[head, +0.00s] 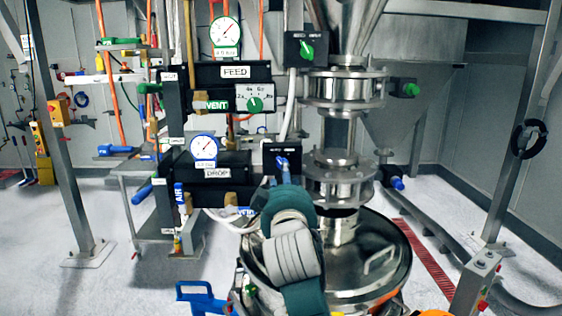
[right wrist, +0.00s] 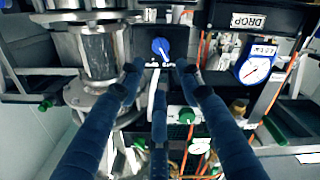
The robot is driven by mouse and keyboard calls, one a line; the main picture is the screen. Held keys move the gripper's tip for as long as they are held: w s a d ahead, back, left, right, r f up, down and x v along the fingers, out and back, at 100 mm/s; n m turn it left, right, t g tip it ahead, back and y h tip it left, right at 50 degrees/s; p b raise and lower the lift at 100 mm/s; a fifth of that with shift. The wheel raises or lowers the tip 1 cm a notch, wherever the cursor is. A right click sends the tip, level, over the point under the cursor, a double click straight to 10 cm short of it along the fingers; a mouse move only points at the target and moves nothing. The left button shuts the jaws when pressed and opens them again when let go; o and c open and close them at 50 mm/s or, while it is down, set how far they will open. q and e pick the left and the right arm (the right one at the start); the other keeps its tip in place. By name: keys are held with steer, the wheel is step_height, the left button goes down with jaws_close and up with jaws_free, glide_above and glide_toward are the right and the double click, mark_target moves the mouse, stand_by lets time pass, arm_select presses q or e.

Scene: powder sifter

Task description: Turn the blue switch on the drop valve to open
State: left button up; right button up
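The blue switch (right wrist: 160,47) sits on a small black panel (head: 282,150) beside the drop valve (head: 340,180), a steel fitting on the pipe. The wrist view is upside down, and the switch's small labels are unreadable there. My right gripper (right wrist: 159,76) has its dark blue fingers spread apart, with the switch ahead between the tips. I see nothing held, and contact with the switch cannot be told. In the head view my teal and white right wrist hides most of the gripper and the panel's lower part. My left gripper is in neither view.
A steel lidded drum (head: 390,235) is below. A blue handle (head: 203,297) is low left.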

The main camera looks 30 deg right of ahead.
steer(key=p+x, duration=0.4)
steer(key=x, duration=0.6)
steer(key=shift+f, duration=0.1)
steer(key=shift+c, duration=0.8)
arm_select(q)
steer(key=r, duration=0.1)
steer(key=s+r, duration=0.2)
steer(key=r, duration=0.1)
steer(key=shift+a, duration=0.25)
arm_select(e)
steer(key=c, duration=0.6)
